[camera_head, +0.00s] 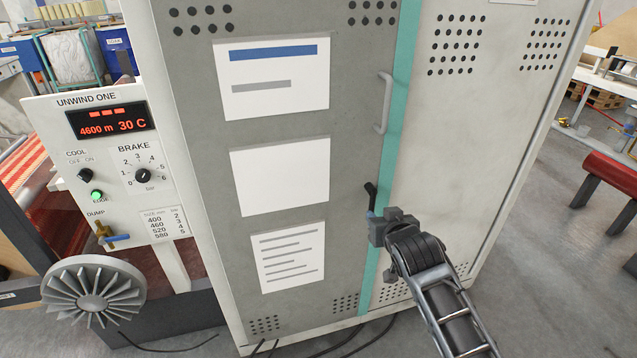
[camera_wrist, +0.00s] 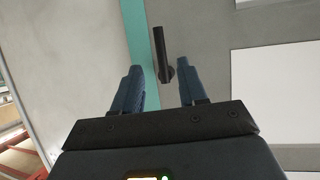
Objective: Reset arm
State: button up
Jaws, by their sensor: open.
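My gripper (camera_head: 374,216) is in front of the grey cabinet door (camera_head: 215,75), close to a small black lever handle (camera_head: 369,190) near the teal strip. In the wrist view my gripper (camera_wrist: 160,82) is open, its two blue fingers apart with nothing held between them. The black handle (camera_wrist: 160,50) shows just beyond and between the fingertips, pointing up. I cannot tell whether a finger touches it.
A control panel (camera_head: 110,160) reads 4600 m and 30 C, with a brake knob (camera_head: 143,176) and a green light. A grey finned wheel (camera_head: 93,293) stands below it. A grey bar handle (camera_head: 385,103) is higher on the cabinet. Cables lie on the floor.

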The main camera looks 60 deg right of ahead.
jog(key=s+a+n+t+y, duration=0.2)
jog(key=s+a+n, duration=0.1)
jog(key=a, duration=0.7)
jog(key=s+a+n+t+y, duration=0.2)
jog(key=a+n, duration=0.1)
jog(key=a, duration=0.7)
jog(key=s+a+r+n+t+y, duration=0.2)
jog(key=s+a+r+n+y, duration=0.2)
jog(key=s+a+r, duration=0.6)
jog(key=s+a+y, duration=0.2)
jog(key=s+a, duration=0.1)
jog(key=a, duration=0.3)
jog(key=shift+s+t+y, duration=0.15)
jog(key=shift+t+y, duration=0.15)
jog(key=shift+t, duration=0.1)
